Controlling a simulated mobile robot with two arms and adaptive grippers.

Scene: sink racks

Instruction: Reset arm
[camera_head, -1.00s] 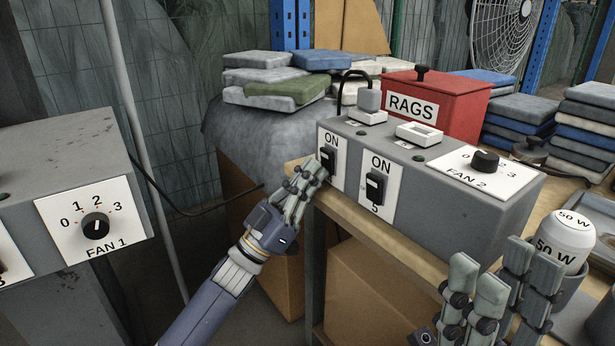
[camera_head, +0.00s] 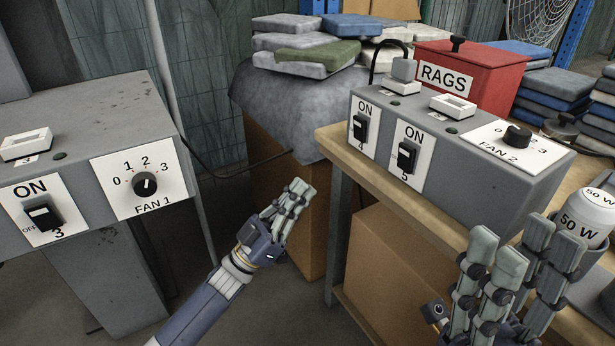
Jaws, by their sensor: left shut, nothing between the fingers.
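My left gripper (camera_head: 292,196) is shut and empty. It hangs in the gap between the left grey control box (camera_head: 85,130) and the wooden bench, in front of a cardboard box (camera_head: 270,190), and is apart from the switches. My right gripper (camera_head: 520,245) is at the lower right with its fingers pointing up and spread apart, in front of the bench; no object shows between the fingers. Its palm is cut off by the frame's lower edge.
The right grey box (camera_head: 470,150) carries switch 4 (camera_head: 361,125), switch 5 (camera_head: 407,156) and the FAN 2 knob (camera_head: 518,136). The left box has switch 3 (camera_head: 43,215) and the FAN 1 knob (camera_head: 145,184). A 50 W container (camera_head: 583,217) stands near my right gripper.

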